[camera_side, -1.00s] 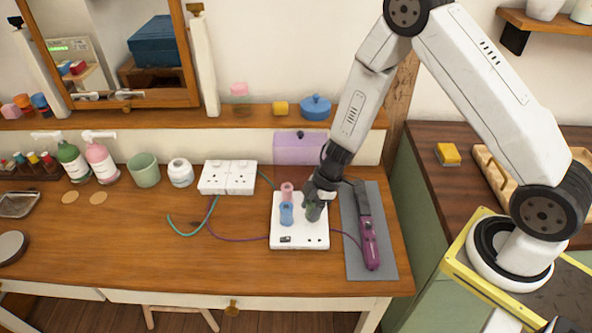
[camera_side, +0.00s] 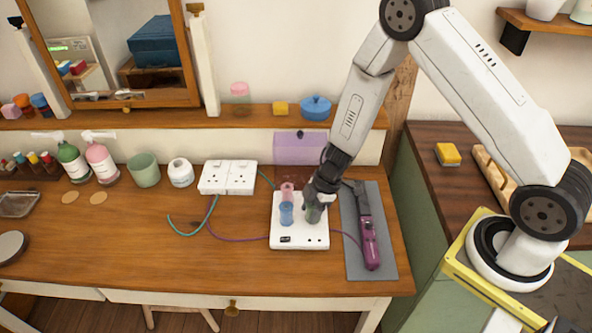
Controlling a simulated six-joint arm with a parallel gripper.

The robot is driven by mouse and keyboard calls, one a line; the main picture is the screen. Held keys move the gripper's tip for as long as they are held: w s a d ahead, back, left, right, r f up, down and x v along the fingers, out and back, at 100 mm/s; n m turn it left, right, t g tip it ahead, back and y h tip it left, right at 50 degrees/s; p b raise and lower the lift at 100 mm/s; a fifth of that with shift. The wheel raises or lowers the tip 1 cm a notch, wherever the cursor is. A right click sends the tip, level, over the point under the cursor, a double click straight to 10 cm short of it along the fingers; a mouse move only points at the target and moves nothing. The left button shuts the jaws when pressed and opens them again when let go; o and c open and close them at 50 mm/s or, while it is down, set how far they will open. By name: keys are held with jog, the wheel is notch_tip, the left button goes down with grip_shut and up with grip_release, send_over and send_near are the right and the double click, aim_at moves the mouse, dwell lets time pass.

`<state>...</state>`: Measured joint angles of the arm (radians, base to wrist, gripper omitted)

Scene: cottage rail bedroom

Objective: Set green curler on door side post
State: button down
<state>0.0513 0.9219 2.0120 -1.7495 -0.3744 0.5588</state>
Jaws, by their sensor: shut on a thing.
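The white curler base (camera_side: 287,238) lies on the wooden dresser top. A blue curler (camera_side: 286,215) stands upright on its left side, with a pink curler (camera_side: 287,190) just behind it. My gripper (camera_side: 314,204) points down over the right side of the base, the side toward the curling iron. It is shut on the green curler (camera_side: 313,215), which shows upright below the fingers, low at the base. The post under the green curler is hidden, so I cannot tell whether the curler is around it.
A purple curling iron (camera_side: 369,245) lies on a grey mat (camera_side: 357,262) just right of the base. A white double socket (camera_side: 228,178) and a purple cord (camera_side: 240,236) are to the left. A lilac box (camera_side: 296,150) stands behind.

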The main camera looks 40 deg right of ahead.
jog(key=shift+f, duration=0.6)
dwell(0.4)
jog(key=shift+c, duration=0.3)
grip_release()
jog(key=shift+r, duration=0.1)
jog(key=v, duration=0.7)
jog(key=shift+d+r, duration=0.2)
jog(key=shift+r, duration=0.05)
jog(key=shift+s, duration=0.1)
dwell(0.6)
